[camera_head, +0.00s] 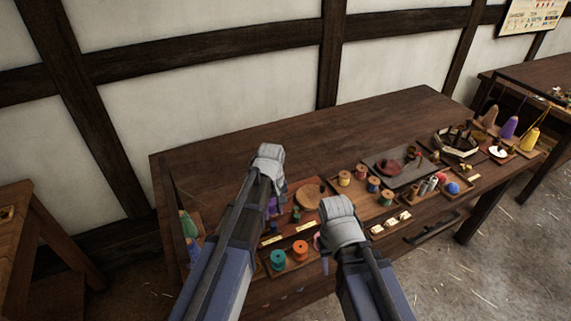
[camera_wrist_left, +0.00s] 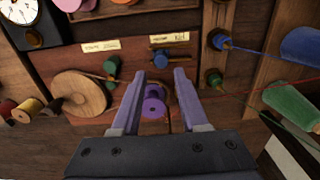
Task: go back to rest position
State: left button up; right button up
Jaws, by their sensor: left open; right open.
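My left gripper (camera_head: 274,197) is over the left part of the wooden table (camera_head: 225,140); its own wrist hides most of it in the head view. In the left wrist view its two lavender fingers (camera_wrist_left: 159,72) are apart. A purple spool (camera_wrist_left: 154,107) shows between them in the picture; I cannot tell how far it is from the fingers, and nothing looks gripped. My right gripper (camera_head: 322,250) is over the table's front, to the right of the left one, mostly hidden behind its grey wrist. I see nothing held in it.
A round wooden disc (camera_head: 309,195), a spool tray (camera_head: 378,208) and a dark tray (camera_head: 398,166) lie further right. The table's back strip is clear; a wall (camera_head: 210,80) stands behind.

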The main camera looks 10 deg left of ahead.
pick_arm(q)
jog(key=s+d+m, duration=0.3)
jog(key=s+m, duration=0.2)
jog(key=s, duration=0.3)
jog(key=s+d+m+y, duration=0.1)
jog(key=s+d+m, duration=0.3)
jog(key=s, duration=0.4)
jog(key=shift+s+d+m, duration=0.15)
jog(key=shift+s+m, duration=0.05)
jog(key=shift+m, duration=0.6)
